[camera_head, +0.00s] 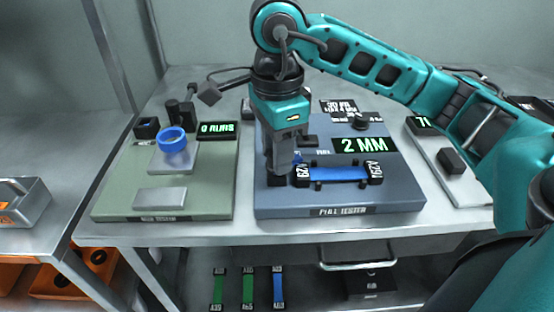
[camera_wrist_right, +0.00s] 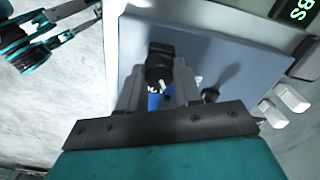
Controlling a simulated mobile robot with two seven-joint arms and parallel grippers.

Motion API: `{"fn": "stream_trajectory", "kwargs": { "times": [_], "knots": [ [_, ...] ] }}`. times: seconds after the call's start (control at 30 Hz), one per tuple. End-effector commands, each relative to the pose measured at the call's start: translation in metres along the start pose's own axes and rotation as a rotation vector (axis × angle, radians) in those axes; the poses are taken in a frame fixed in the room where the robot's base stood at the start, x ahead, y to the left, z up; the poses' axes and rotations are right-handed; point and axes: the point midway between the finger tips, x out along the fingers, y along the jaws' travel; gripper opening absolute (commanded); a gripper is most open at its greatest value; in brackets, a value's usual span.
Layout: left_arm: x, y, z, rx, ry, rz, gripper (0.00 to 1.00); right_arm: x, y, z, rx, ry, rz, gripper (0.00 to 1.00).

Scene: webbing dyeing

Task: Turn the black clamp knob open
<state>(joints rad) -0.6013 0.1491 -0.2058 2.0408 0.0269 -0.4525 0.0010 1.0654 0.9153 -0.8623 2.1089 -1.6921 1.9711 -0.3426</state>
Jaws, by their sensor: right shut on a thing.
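The pull tester (camera_head: 400,195) is a blue-grey plate with a blue webbing strip (camera_head: 338,174) lying across it between black end tags marked "A29". My right gripper (camera_head: 277,176) points down at the strip's left end. In the right wrist view, its two grey fingers (camera_wrist_right: 158,88) are closed on either side of the black clamp knob (camera_wrist_right: 160,66), which has a small white mark. In the head view the fingers mostly hide this knob.
A green display (camera_head: 360,146) reads "2 MM". On the left stands a green tester (camera_head: 112,202) with a blue ring (camera_head: 172,140) and a "0 RUBS" display (camera_head: 217,130). Several tagged strips lie on the shelf below. A drawer handle (camera_head: 357,265) sticks out in front.

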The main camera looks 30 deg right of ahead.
Motion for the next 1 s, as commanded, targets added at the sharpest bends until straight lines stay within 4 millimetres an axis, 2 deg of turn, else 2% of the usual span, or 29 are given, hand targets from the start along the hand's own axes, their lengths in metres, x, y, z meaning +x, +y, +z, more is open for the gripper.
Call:
{"fn": "stream_trajectory", "kwargs": {
  "times": [0.17,0.43,1.0],
  "knots": [
    [0.009,0.005,0.003,0.001,0.011,0.017,0.0,0.004,0.0,0.0,-0.17,0.0,-0.003,0.03],
    [0.019,0.003,0.011,0.005,0.02,0.014,0.0,0.002,0.0,0.0,-0.425,0.0,-0.002,0.03],
    [0.026,0.002,0.031,0.002,0.008,0.012,0.0,0.001,0.0,0.0,-0.899,0.0,0.0,0.03]
  ]
}}
